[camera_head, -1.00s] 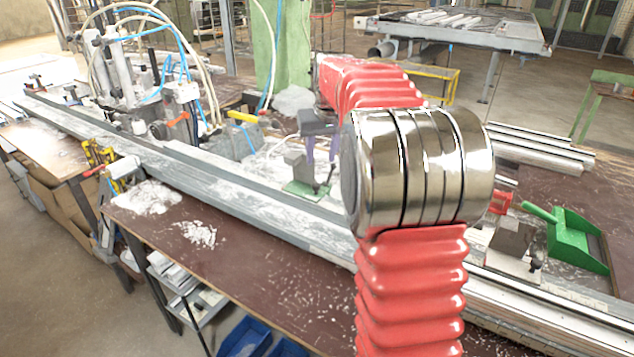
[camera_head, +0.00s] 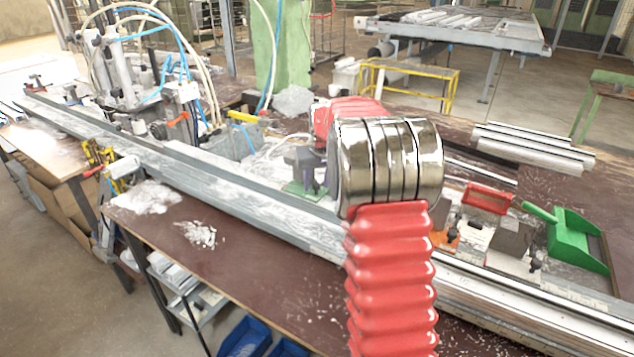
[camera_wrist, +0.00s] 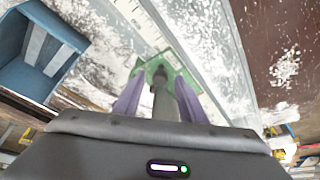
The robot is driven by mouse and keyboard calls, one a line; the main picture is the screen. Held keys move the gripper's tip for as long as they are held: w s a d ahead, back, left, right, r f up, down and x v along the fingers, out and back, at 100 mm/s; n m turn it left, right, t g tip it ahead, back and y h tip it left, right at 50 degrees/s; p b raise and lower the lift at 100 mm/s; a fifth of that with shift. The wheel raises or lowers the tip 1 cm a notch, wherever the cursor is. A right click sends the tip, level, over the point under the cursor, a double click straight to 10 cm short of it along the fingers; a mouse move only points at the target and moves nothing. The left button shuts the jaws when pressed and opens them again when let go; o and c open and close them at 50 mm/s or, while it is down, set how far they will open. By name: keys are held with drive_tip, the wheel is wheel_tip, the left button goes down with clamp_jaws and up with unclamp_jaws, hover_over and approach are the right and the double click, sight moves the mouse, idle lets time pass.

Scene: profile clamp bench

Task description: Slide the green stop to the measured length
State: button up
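The green stop (camera_head: 300,192) stands on the long grey rail (camera_head: 230,190) in the middle of the head view. Its green base (camera_wrist: 185,72) and an upright grey post (camera_wrist: 160,95) show in the wrist view. My gripper (camera_head: 309,180) is lowered at the stop, partly hidden by my arm. In the wrist view my gripper's purple fingers (camera_wrist: 158,92) stand on either side of the post, with gaps showing, so it looks open around it. A marked scale strip (camera_wrist: 140,20) runs along the rail behind the stop.
Right of my arm are an orange part (camera_head: 446,239), a red holder (camera_head: 487,199) and a green dustpan (camera_head: 578,240). Pneumatic clamps with hoses (camera_head: 130,85) stand at the left. White shavings (camera_head: 197,234) lie on the brown bench. A blue bin (camera_wrist: 38,50) shows in the wrist view.

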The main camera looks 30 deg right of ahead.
drive_tip(key=shift+c, duration=0.7)
clamp_jaws()
